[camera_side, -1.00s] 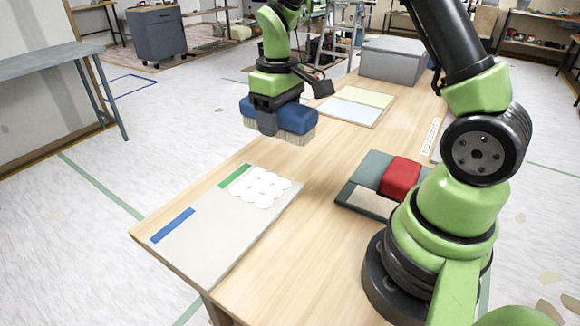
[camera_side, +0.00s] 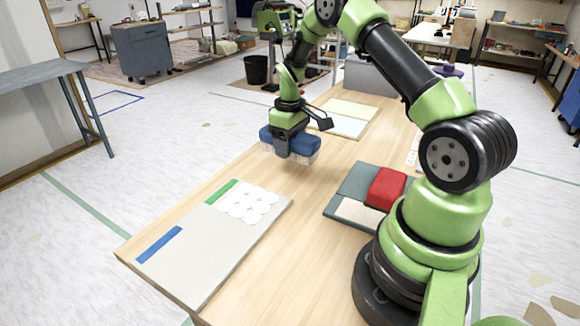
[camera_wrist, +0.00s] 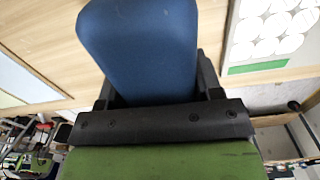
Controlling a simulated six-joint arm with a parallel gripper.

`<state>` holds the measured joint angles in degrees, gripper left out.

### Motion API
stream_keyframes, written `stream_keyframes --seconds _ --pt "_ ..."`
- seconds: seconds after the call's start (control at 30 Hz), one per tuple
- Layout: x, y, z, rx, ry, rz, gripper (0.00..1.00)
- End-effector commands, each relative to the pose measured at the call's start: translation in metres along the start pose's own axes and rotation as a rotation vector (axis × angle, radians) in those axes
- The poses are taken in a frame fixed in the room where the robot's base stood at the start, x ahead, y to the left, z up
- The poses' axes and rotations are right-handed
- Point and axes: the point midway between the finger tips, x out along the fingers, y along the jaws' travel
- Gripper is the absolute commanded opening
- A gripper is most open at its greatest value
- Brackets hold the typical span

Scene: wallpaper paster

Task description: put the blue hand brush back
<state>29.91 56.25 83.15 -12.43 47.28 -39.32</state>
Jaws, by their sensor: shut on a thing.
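The blue hand brush (camera_side: 303,146) has a blue body with pale bristles pointing down. My gripper (camera_side: 284,148) is shut on it across the middle and holds it above the wooden table, left of the table's centre in the side view. In the wrist view the blue brush (camera_wrist: 140,45) fills the upper middle, between the dark fingers of my gripper (camera_wrist: 160,85). Its bristles are hidden there. A grey-white board (camera_side: 205,255) at the table's near end bears a blue strip (camera_side: 159,245), a green strip (camera_side: 221,191) and several white discs (camera_side: 250,202).
A red block (camera_side: 386,187) sits on a teal and cream mat (camera_side: 350,190) beside my base. Pale yellow and light blue sheets (camera_side: 345,124) lie farther back, before a grey box (camera_side: 368,78). Bare wood (camera_side: 290,240) is free between the board and the mat.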

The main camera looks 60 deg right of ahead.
Motion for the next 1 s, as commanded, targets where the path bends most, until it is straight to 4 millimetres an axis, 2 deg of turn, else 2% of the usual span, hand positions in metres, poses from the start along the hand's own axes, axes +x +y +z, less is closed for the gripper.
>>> stream_keyframes --seconds 0.03,0.4,0.93,0.97,1.0 --pt "0.009 0.000 0.000 0.000 -0.002 -0.001 0.35" --pt "0.053 0.000 0.000 0.001 -0.001 0.000 0.35" --pt "0.063 0.000 0.000 0.001 0.001 0.001 0.35" --pt "0.062 0.000 0.000 0.001 0.002 0.001 0.66" --pt "0.062 0.000 0.000 0.001 0.002 0.001 0.75"
